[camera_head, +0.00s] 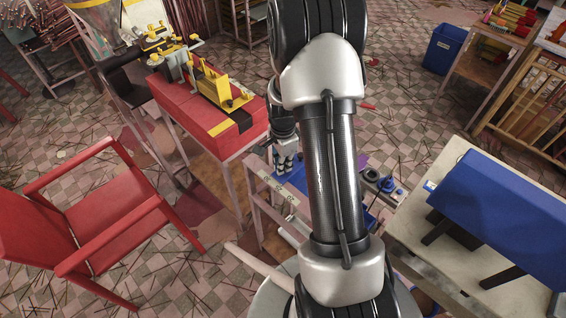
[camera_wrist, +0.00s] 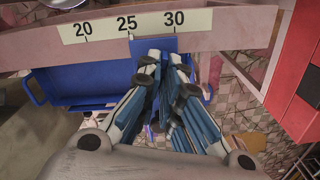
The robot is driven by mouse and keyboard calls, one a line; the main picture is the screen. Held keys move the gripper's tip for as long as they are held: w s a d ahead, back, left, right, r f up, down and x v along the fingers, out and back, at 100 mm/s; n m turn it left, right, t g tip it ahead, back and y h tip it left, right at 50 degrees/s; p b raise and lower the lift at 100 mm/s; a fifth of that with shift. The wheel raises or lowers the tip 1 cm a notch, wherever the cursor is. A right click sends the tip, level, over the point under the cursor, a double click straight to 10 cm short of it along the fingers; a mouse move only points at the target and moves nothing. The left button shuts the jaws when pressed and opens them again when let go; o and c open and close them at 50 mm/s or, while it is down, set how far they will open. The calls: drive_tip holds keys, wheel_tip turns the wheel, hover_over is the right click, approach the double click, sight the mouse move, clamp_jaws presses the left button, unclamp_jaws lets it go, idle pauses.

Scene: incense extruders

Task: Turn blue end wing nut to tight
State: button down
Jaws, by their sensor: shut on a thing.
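My gripper (camera_head: 284,163) shows left of my arm in the head view, pointing down over a small stand beside a blue tray (camera_head: 297,180). In the wrist view its fingers (camera_wrist: 166,75) come together in front of a wooden bar (camera_wrist: 228,28) with a pale scale marked 20, 25 and 30. A blue piece (camera_wrist: 152,47) stands at the fingertips against the bar. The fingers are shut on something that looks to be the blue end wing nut. The fingers mostly hide it, so its shape and angle cannot be told.
A red table (camera_head: 200,115) with a yellow and black extruder stands left of my gripper. A red chair (camera_head: 105,225) is at the lower left. A pale table (camera_head: 415,215) with a large blue block (camera_head: 505,210) stands right. Thin sticks litter the tiled floor.

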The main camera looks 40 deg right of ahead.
drive_tip(key=m+p, duration=0.1)
drive_tip(key=m, duration=1.2)
drive_tip(key=shift+p, duration=0.3)
drive_tip(key=shift+m, duration=0.5)
drive_tip(key=c, duration=1.8)
unclamp_jaws()
wheel_tip(320, 180, up, 12)
drive_tip(key=shift+r, duration=0.1)
